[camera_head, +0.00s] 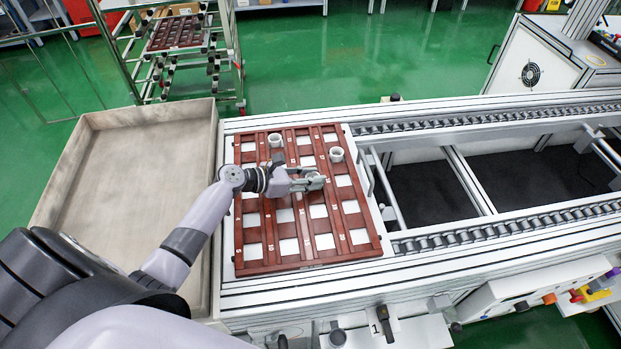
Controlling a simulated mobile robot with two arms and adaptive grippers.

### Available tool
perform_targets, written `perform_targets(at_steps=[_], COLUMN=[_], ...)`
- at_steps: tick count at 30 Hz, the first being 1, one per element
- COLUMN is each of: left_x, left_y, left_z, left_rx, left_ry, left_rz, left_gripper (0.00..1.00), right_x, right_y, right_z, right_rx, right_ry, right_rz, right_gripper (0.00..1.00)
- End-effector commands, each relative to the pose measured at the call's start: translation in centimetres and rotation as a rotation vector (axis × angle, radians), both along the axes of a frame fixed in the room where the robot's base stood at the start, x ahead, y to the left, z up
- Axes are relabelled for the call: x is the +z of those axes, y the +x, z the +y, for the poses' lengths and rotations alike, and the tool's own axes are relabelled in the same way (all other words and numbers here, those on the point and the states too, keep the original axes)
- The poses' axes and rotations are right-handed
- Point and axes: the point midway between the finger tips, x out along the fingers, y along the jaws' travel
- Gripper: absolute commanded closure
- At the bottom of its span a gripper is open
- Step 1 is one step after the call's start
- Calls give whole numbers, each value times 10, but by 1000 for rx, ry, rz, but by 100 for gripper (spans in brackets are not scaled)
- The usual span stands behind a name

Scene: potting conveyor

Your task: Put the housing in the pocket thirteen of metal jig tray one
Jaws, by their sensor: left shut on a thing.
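The metal jig tray (312,261) is a reddish-brown grid with white pocket openings and small number labels, lying on the conveyor's left end. My left gripper (313,180) is over the middle of the tray. It is shut on a small pale housing (317,183), mostly hidden by the fingers. I cannot tell whether the housing touches the tray. One white round housing (275,139) stands in the tray's far row, and another (336,154) stands to the right, beyond the gripper. The pocket numbers are too small to read surely. My right gripper is not in view.
An empty shallow beige box (130,165) is left of the tray, under my left arm. A metal rack (183,75) with another brown tray (178,31) stands behind. The roller conveyor (480,233) runs right, with an open frame between its rails.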

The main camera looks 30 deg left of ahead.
Motion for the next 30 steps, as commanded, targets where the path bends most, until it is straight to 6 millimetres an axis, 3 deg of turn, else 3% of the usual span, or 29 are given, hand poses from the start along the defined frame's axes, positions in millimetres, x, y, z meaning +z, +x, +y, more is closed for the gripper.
perform_targets(at_steps=[21, 22, 30], left_x=[-22, -22, -23], left_y=[-5, -6, -6], left_z=[-2, -2, -3], left_rx=[-7, -8, -11], left_ry=[7, 7, 7], left_rz=[19, 19, 21], left_gripper=[86, 70, 52], right_x=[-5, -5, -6], right_y=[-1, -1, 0], right_z=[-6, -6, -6], right_rx=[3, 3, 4], right_ry=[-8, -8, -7], right_rz=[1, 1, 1], right_gripper=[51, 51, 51])
